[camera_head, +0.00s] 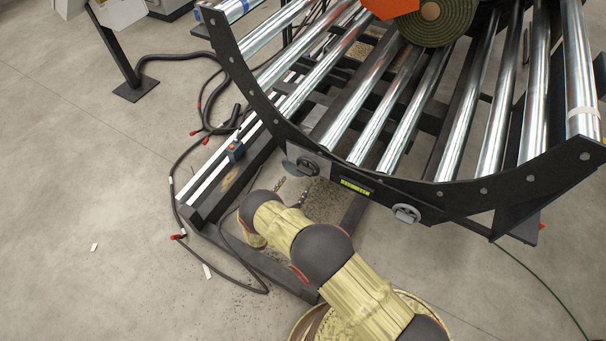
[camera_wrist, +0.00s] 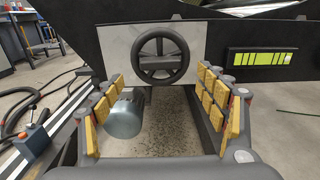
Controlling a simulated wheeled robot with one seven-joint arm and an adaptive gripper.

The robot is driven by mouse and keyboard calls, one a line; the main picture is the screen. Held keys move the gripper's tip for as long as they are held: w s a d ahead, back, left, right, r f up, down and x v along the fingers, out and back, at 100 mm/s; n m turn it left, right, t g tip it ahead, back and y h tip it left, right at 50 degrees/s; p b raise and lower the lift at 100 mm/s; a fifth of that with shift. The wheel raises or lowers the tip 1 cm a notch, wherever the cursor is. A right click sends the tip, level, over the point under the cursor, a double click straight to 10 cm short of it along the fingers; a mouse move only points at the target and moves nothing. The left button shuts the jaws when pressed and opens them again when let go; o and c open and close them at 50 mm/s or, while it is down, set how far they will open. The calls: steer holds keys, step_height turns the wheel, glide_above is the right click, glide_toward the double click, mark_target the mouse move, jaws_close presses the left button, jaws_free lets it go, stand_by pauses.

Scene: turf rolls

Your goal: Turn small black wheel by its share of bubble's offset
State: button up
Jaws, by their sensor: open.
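The small black wheel (camera_wrist: 160,63) is a spoked handwheel on a pale metal plate, straight ahead in the wrist view. In the head view the black wheel (camera_head: 307,166) sits at the left end of the cradle's front plate. The yellow-green bubble vial (camera_wrist: 262,63) is to its right, with dark marks; I cannot tell the bubble's exact place. It also shows in the head view (camera_head: 355,187). My gripper (camera_wrist: 160,82) is open, its tan-padded fingers to the left and right below the wheel, with nothing held. In the head view my gripper is not clearly visible.
A grey handwheel (camera_head: 406,213) is on the right of the front plate. Steel rollers (camera_head: 408,110) fill the curved black cradle, with a turf roll (camera_head: 440,22) on top. Open floor extends left.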

mark_target(303, 173)
steer(key=b+x, duration=0.1)
steer(key=x, duration=0.6)
steer(key=shift+w+d+b, duration=0.2)
steer(key=shift+b, duration=0.15)
steer(key=c, duration=1.1)
steer(key=shift+c, duration=0.3)
